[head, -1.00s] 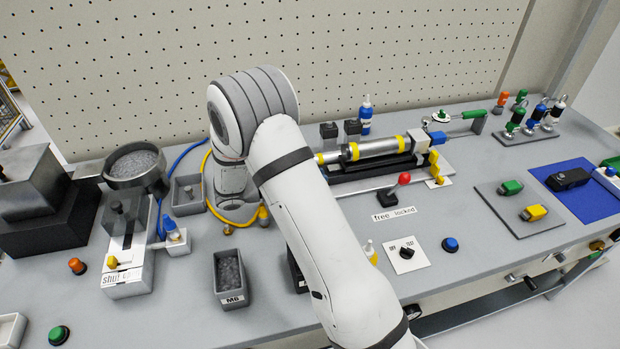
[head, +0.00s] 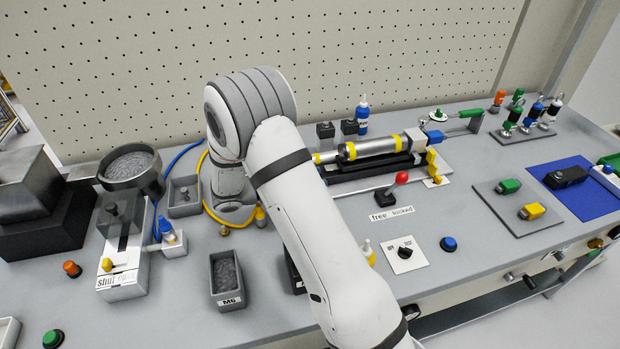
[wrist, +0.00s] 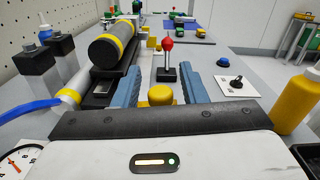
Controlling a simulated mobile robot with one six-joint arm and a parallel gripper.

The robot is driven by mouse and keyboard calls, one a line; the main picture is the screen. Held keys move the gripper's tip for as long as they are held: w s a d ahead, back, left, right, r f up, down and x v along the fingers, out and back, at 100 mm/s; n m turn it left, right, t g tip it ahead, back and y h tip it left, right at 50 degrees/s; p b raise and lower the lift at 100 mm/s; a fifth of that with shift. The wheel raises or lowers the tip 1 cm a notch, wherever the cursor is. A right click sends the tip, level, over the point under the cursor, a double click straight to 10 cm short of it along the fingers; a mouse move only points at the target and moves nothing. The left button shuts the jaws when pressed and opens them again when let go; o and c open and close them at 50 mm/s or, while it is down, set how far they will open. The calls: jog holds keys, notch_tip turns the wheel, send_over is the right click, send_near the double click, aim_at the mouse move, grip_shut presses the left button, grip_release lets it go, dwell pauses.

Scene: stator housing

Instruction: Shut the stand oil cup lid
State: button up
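My gripper (wrist: 163,72) shows in the wrist view as two blue-grey fingers spread apart, pointing away over the bench. A domed yellow cap (wrist: 160,95) shows between the fingers, near their bases. I cannot tell whether it is the oil cup lid, or whether either finger touches it. A small brass-yellow piece (head: 261,216) stands beside the arm in the head view, by the yellow hose; I cannot tell if it is the same thing. My arm hides the gripper in the head view. No lid's hinge or opening is clearly seen.
A red-knobbed lever (wrist: 168,46) stands straight beyond the fingers. The silver cylinder with yellow bands (head: 371,148) lies on a black rail, left in the wrist view (wrist: 113,45). A yellow bottle (wrist: 293,103) stands close on the right. An M6 bin (head: 226,274) stands left of the arm.

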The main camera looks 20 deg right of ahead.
jog(key=shift+r, duration=0.1)
notch_tip(320, 180, up, 10)
dwell(0.6)
jog(key=shift+c, duration=0.2)
